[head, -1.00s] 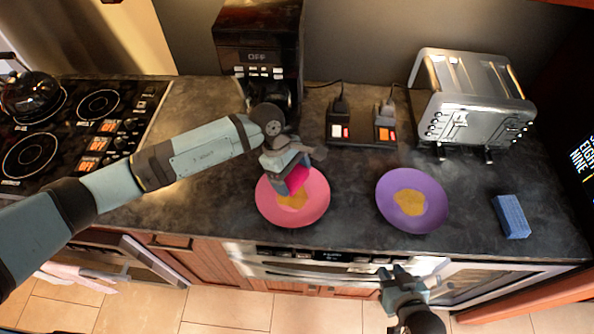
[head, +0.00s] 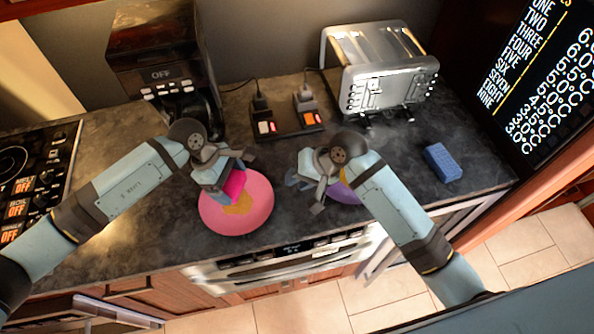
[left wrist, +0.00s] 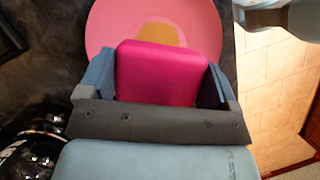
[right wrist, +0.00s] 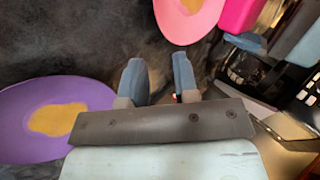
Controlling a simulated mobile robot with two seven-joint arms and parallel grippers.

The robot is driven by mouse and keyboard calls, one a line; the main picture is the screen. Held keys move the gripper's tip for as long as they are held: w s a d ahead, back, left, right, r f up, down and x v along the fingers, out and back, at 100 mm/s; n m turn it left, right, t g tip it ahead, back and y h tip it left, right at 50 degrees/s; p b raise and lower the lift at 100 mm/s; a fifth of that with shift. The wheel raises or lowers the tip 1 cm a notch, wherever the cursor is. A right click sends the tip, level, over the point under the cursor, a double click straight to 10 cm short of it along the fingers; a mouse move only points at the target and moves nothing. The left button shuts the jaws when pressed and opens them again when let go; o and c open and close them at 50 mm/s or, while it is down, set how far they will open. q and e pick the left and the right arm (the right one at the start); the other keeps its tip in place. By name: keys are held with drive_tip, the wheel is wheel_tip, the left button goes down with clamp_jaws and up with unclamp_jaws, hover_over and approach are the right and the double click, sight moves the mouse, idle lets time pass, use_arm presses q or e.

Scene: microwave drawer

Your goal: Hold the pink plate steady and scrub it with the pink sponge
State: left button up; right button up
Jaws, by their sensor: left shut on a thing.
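The pink plate (head: 252,215) lies on the counter with a yellow-brown stain (head: 238,206) on it. My left gripper (left wrist: 155,85) is shut on the pink sponge (left wrist: 165,72), which is at the upper part of the pink plate in the head view (head: 235,184). I cannot tell whether the sponge touches the plate. My right gripper (right wrist: 158,80) is open and empty, over the counter between the pink plate and the purple plate. In the right wrist view the pink plate's edge (right wrist: 178,30) shows ahead of its fingers.
The purple plate (right wrist: 20,125), also stained, is partly hidden by my right arm in the head view. A blue sponge (head: 443,162) lies at the right. A coffee machine (head: 155,55), a power strip with plugs (head: 287,124) and a toaster (head: 380,70) stand behind. A stove is at left.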

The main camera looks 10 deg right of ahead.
sight(269, 196)
drive_tip(key=shift+g, duration=0.4)
drive_tip(key=x, duration=0.7)
drive_tip(key=w+x, duration=0.1)
drive_tip(key=x, duration=0.3)
drive_tip(key=shift+a+r, duration=0.25)
drive_tip(key=shift+s, duration=0.1)
clamp_jaws()
drive_tip(key=shift+o, duration=1.6)
unclamp_jaws()
drive_tip(key=shift+d, duration=0.1)
clamp_jaws()
